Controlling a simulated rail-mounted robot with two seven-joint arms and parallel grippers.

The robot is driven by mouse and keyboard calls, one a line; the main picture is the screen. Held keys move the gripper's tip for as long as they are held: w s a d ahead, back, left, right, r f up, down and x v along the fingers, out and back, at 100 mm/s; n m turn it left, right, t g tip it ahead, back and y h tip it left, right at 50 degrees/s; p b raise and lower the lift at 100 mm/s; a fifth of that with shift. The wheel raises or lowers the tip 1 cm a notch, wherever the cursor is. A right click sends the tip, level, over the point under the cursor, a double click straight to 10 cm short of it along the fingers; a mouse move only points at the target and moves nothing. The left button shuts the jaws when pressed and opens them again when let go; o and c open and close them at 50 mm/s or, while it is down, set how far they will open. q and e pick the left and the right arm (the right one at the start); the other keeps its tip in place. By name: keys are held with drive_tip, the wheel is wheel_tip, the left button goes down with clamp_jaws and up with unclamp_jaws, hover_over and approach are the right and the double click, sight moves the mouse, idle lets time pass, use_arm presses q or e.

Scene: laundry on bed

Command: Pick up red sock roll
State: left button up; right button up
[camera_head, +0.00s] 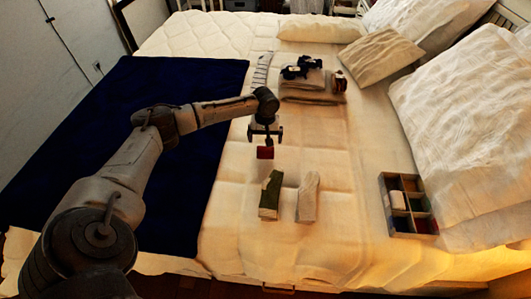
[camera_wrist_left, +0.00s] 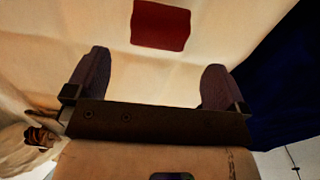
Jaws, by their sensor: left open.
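The red sock roll (camera_head: 265,153) lies on the pale bed cover, just beyond the fingertips of my left gripper (camera_head: 265,137) in the head view. In the left wrist view, the red sock roll (camera_wrist_left: 160,25) is a red block near the top middle. My left gripper (camera_wrist_left: 153,65) has its two fingers spread wide and nothing between them. The roll lies ahead of the fingers, lined up roughly with the gap, and I see no contact. My right gripper is in neither view.
A green sock (camera_head: 270,194) and a beige sock (camera_head: 308,197) lie near the roll. A divided box (camera_head: 402,236) stands at right. Folded towels (camera_head: 312,97) carry smaller items behind. A dark blue blanket (camera_head: 190,200) covers the bed's left; pillows (camera_head: 465,120) fill the right.

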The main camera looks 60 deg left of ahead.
sight(265, 146)
use_arm(q)
drive_tip(key=f, duration=0.1)
drive_tip(key=f+b, duration=0.1)
drive_tip(key=f, duration=0.1)
drive_tip(key=shift+w+a+f, duration=0.15)
drive_tip(key=shift+w+f, duration=0.05)
drive_tip(key=shift+f, duration=0.1)
drive_tip(key=shift+f+b, duration=0.3)
drive_tip(key=shift+f, duration=0.2)
drive_tip(key=c, duration=1)
drive_tip(key=shift+r, duration=0.2)
